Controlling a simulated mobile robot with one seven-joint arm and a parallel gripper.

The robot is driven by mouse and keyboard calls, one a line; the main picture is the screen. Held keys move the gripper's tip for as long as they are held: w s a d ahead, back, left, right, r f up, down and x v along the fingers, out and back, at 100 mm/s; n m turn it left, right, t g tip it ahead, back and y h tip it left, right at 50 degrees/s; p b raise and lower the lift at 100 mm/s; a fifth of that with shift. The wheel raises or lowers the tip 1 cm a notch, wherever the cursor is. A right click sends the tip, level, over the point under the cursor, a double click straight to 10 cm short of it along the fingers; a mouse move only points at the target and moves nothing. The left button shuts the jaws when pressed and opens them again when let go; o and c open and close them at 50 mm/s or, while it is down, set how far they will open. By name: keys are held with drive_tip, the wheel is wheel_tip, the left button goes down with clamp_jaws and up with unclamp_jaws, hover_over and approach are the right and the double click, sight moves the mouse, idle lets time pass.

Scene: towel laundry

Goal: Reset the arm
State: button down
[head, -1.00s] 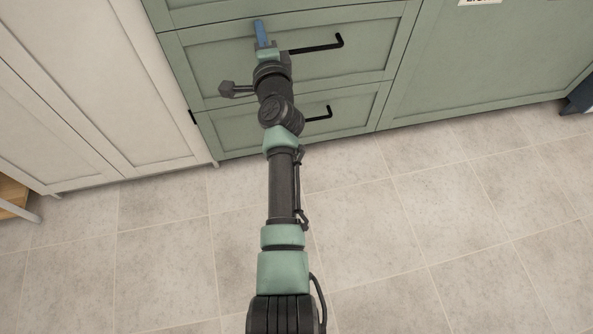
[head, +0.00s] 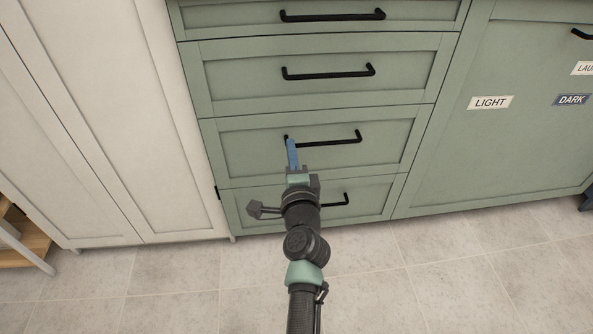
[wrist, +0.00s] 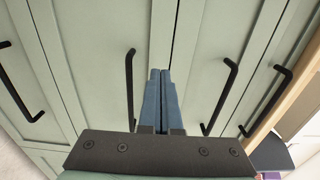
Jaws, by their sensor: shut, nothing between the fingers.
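My gripper (head: 292,153) has blue fingers and points toward the green drawer front in the head view. It also shows in the wrist view (wrist: 160,98), where the two blue fingers lie together with nothing between them. In the head view the fingertips overlap the left end of a black handle (head: 330,139) on the third drawer down. Whether they touch it cannot be told from that view; in the wrist view the fingers appear apart from the handles beside them.
The green cabinet (head: 320,115) has several drawers with black bar handles. White doors (head: 110,120) stand to its left. A green panel on the right carries LIGHT (head: 490,102) and DARK (head: 571,99) labels. Part of a wooden stand (head: 22,240) is at far left. Tiled floor (head: 450,265) is clear.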

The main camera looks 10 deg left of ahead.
drive_tip(key=p+v, duration=0.1)
drive_tip(key=v, duration=0.4)
drive_tip(key=shift+s+d+r, duration=0.1)
drive_tip(key=shift+s, duration=0.25)
drive_tip(key=shift+r, duration=0.1)
wheel_tip(320, 180, up, 30)
drive_tip(key=s+d+n+t+y+p, duration=0.15)
drive_tip(key=n+t+p, duration=0.25)
drive_tip(key=n, duration=0.6)
drive_tip(key=s+d+r+n+t+h+p, duration=0.2)
drive_tip(key=s+d+r+t+h, duration=0.1)
drive_tip(key=s+r, duration=0.8)
drive_tip(key=s+d+r+n+t+h+p, duration=0.1)
drive_tip(key=s+d+r+n+t+h, duration=0.2)
drive_tip(key=s+r, duration=0.8)
drive_tip(key=w+r+p, duration=0.2)
drive_tip(key=r+p, duration=1.7)
drive_tip(key=r, duration=0.2)
drive_tip(key=w+r+p, duration=0.1)
drive_tip(key=r+p, duration=1.7)
drive_tip(key=r, duration=0.3)
drive_tip(key=shift+w+p, duration=0.35)
drive_tip(key=shift+d+h, duration=0.1)
drive_tip(key=shift+h, duration=0.15)
